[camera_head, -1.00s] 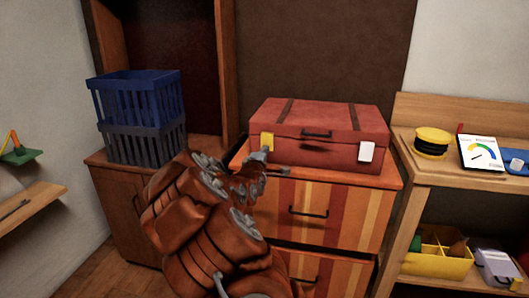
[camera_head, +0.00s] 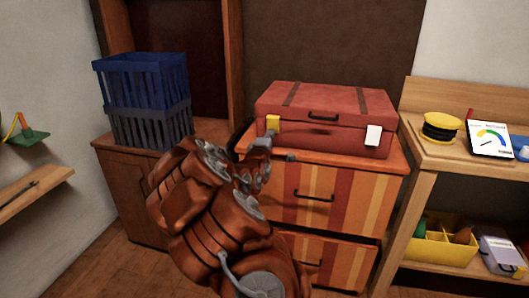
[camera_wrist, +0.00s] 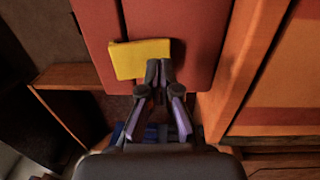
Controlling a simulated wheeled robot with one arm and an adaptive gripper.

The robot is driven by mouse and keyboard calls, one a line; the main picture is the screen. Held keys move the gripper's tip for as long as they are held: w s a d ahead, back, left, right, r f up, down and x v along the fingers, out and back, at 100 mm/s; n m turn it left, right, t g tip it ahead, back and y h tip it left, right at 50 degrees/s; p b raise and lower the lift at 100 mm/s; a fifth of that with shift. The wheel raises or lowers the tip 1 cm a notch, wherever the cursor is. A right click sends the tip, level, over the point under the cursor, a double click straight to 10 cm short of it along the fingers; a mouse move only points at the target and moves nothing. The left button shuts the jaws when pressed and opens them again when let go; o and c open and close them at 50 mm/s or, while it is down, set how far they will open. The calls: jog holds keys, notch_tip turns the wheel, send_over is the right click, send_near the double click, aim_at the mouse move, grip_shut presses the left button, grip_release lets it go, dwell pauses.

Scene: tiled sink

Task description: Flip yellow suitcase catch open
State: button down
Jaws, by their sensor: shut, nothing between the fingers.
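The red suitcase (camera_head: 325,108) lies closed on top of the drawer unit. The yellow catch (camera_head: 273,123) is at the left of its front face; a white catch (camera_head: 373,135) is at the right. My gripper (camera_head: 267,139) is just below and in front of the yellow catch. In the wrist view the yellow catch (camera_wrist: 138,57) shows as a slightly tilted block against the red suitcase (camera_wrist: 200,28). My gripper (camera_wrist: 159,67) is shut and empty, its tips overlapping the catch's lower right edge. I cannot tell whether they touch it.
The striped drawer unit (camera_head: 320,190) has black handles, and its lower drawer front juts out. Stacked blue and grey crates (camera_head: 145,100) stand on the cabinet at left. The wooden bench (camera_head: 430,172) at right carries a yellow-black spool (camera_head: 441,127) and a gauge card (camera_head: 490,139).

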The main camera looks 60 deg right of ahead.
jog(key=f+b+v, duration=0.2)
jog(key=b+v, duration=0.7)
jog(key=v, duration=0.3)
jog(key=shift+a, duration=0.2)
jog(key=shift+s+b, duration=0.2)
jog(key=shift+b, duration=0.15)
jog(key=shift+a, duration=0.1)
dwell(0.7)
